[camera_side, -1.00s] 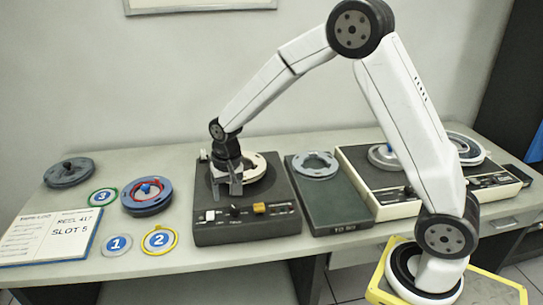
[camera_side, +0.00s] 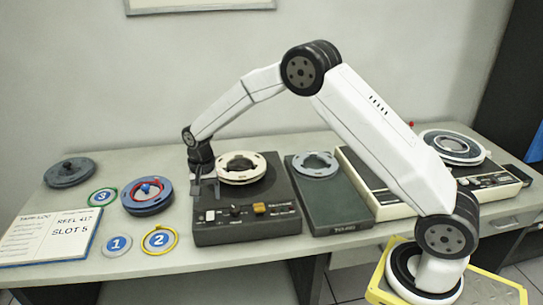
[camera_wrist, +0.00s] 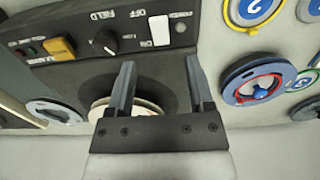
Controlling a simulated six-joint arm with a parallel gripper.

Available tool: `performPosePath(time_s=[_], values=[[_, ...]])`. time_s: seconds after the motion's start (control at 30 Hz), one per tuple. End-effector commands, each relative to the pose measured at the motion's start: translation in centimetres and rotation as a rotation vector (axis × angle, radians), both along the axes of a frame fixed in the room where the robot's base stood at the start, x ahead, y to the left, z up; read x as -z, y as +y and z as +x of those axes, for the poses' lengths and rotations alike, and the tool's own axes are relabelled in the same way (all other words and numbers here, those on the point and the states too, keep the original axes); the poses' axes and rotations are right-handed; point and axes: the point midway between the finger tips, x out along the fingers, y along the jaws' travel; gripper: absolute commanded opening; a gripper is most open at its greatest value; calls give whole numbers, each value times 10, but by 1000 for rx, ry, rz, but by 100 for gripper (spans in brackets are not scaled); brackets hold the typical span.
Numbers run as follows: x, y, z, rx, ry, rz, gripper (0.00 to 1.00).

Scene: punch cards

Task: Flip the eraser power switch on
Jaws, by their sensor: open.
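The eraser is a dark box (camera_side: 282,196) in the middle of the table. A white rocker switch (camera_side: 210,215) is at the left of its front panel; the wrist view shows this switch (camera_wrist: 159,31) upside down beside the letters ON. Whether it is tipped on or off I cannot tell. A cream reel (camera_side: 243,179) lies on the eraser's top. My gripper (camera_side: 204,190) is open and empty above the eraser's left side, behind the switch. In the wrist view its fingertips (camera_wrist: 160,68) point toward the panel, with the switch beyond them and apart.
A black knob (camera_wrist: 106,41) and an amber button (camera_wrist: 59,48) share the panel. A blue-grey reel with red parts (camera_side: 147,194) lies left of the eraser, near numbered discs (camera_side: 159,240) and an open log book (camera_side: 48,238). A dark green case (camera_side: 340,205) stands close on the right.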

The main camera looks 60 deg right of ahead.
Motion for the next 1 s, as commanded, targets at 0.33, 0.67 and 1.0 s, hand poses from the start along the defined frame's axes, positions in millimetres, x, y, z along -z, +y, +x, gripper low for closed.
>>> performPosePath(time_s=[0.33,0.67,1.0], values=[[40,0,-1,-1,2,1,68],[68,0,0,-1,1,1,68],[70,0,0,-1,0,0,64]])
